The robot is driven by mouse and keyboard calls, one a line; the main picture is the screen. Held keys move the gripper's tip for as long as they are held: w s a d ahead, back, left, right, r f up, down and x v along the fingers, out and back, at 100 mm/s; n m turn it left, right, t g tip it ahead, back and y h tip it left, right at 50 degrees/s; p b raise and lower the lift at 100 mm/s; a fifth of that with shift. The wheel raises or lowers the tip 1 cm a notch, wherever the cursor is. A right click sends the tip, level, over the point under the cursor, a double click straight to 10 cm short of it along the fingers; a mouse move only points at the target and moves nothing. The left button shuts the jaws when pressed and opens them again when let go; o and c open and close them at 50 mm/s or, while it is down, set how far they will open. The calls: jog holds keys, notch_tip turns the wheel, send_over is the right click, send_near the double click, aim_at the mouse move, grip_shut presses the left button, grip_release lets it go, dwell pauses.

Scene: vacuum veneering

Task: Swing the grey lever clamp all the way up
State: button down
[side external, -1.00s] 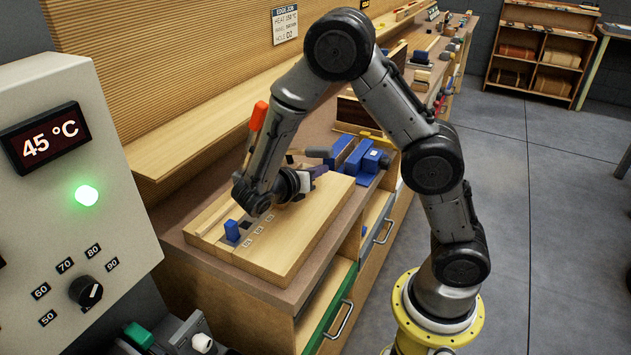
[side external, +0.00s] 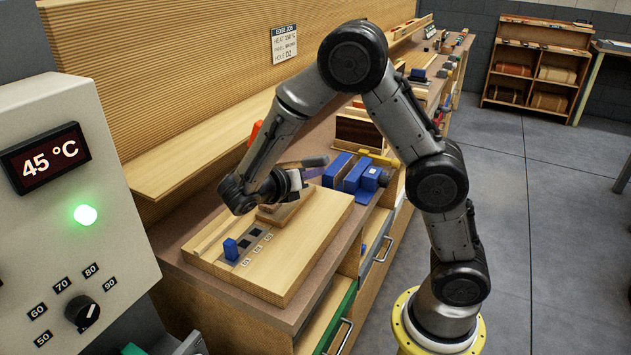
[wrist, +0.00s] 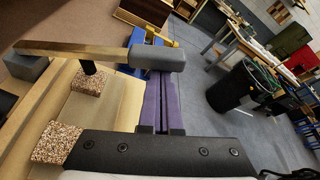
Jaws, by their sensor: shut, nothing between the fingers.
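The lever clamp shows in the wrist view as a tan bar (wrist: 85,49) running from a grey block at the left to a thick grey handle (wrist: 158,58). A black post stands under the bar on a speckled pad (wrist: 90,81). In the side view the handle (side external: 315,161) is roughly level, tilted slightly. My gripper (wrist: 150,33) has its purple fingers together, empty. In the side view my gripper (side external: 312,172) is just below the handle, partly hidden.
A wooden panel (side external: 310,235) lies on the bench, with a blue peg (side external: 230,248) at its near left corner. Blue clamp blocks (side external: 354,176) stand just right of the handle. A second speckled pad (wrist: 58,141) is near. An orange handle (side external: 255,131) shows behind my arm.

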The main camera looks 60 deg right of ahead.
jog(key=shift+n+g, duration=0.6)
jog(key=shift+n, duration=0.3)
jog(key=shift+w+r, duration=0.45)
jog(key=shift+r, duration=0.4)
jog(key=shift+w+r, duration=0.5)
jog(key=shift+r, duration=0.4)
jog(key=shift+w+r, duration=0.45)
jog(key=shift+r, duration=0.4)
jog(key=shift+s+f, duration=0.1)
